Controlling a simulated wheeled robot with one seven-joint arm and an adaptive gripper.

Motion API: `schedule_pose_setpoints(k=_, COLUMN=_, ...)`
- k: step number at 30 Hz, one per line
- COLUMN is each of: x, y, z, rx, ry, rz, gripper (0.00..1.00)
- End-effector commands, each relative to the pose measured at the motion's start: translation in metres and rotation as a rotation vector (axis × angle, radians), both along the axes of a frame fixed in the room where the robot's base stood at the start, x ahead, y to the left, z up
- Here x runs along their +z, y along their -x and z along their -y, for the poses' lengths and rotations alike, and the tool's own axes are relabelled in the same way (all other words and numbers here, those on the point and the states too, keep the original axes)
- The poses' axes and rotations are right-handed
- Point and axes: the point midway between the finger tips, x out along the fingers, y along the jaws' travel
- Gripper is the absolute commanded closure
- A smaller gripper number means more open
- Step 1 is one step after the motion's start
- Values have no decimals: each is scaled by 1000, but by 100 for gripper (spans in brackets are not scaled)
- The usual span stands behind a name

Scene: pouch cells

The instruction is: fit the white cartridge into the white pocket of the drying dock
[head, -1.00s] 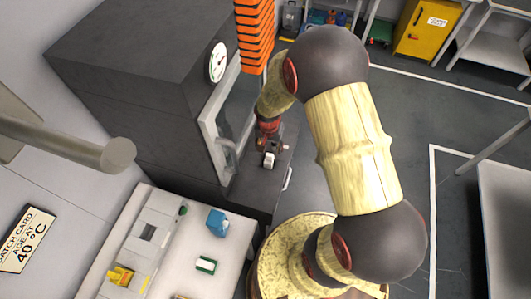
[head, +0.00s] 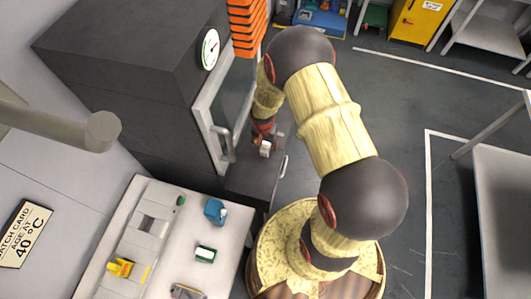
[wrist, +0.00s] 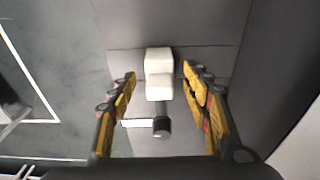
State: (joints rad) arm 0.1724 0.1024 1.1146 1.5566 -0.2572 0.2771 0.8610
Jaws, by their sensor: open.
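The white cartridge (wrist: 159,72) is a pale block with a lower step, standing on a dark surface in the wrist view. It also shows small in the head view (head: 265,149), on the dark ledge in front of the oven-like cabinet. My gripper (wrist: 158,83) is open, with one finger on each side of the cartridge and a gap on both sides. In the head view my gripper (head: 262,135) is small and partly hidden by my arm. A pale grey rack (head: 152,207) with a dark recess lies on the white bench; I cannot tell whether it holds the white pocket.
A dark cabinet (head: 125,60) with a gauge and handled door stands beside my gripper. A dark knob (wrist: 161,127) shows below the cartridge. The white bench (head: 220,245) carries a blue block (head: 215,211), a green-and-white block (head: 205,254) and a yellow piece (head: 120,267).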

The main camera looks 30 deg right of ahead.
Motion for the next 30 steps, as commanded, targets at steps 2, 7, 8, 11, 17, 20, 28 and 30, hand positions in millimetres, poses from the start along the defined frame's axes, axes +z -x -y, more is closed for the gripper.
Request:
schedule_pose_setpoints(k=2, x=0, y=0, z=0, rx=0, ry=0, rz=0, gripper=54)
schedule_pose_setpoints(k=7, x=0, y=0, z=0, rx=0, ry=-1, rz=-1, gripper=64)
schedule_pose_setpoints(k=8, x=0, y=0, z=0, rx=0, ry=-1, rz=-1, gripper=66)
schedule_pose_setpoints(k=11, x=0, y=0, z=0, rx=0, ry=-1, rz=-1, gripper=71)
schedule_pose_setpoints(k=17, x=0, y=0, z=0, rx=0, ry=0, rz=-1, gripper=83)
schedule_pose_setpoints(k=20, x=0, y=0, z=0, rx=0, ry=0, rz=-1, gripper=88)
schedule_pose_setpoints(k=28, x=0, y=0, z=0, rx=0, ry=0, rz=-1, gripper=100)
schedule_pose_setpoints(k=30, x=0, y=0, z=0, rx=0, ry=0, rz=-1, gripper=100)
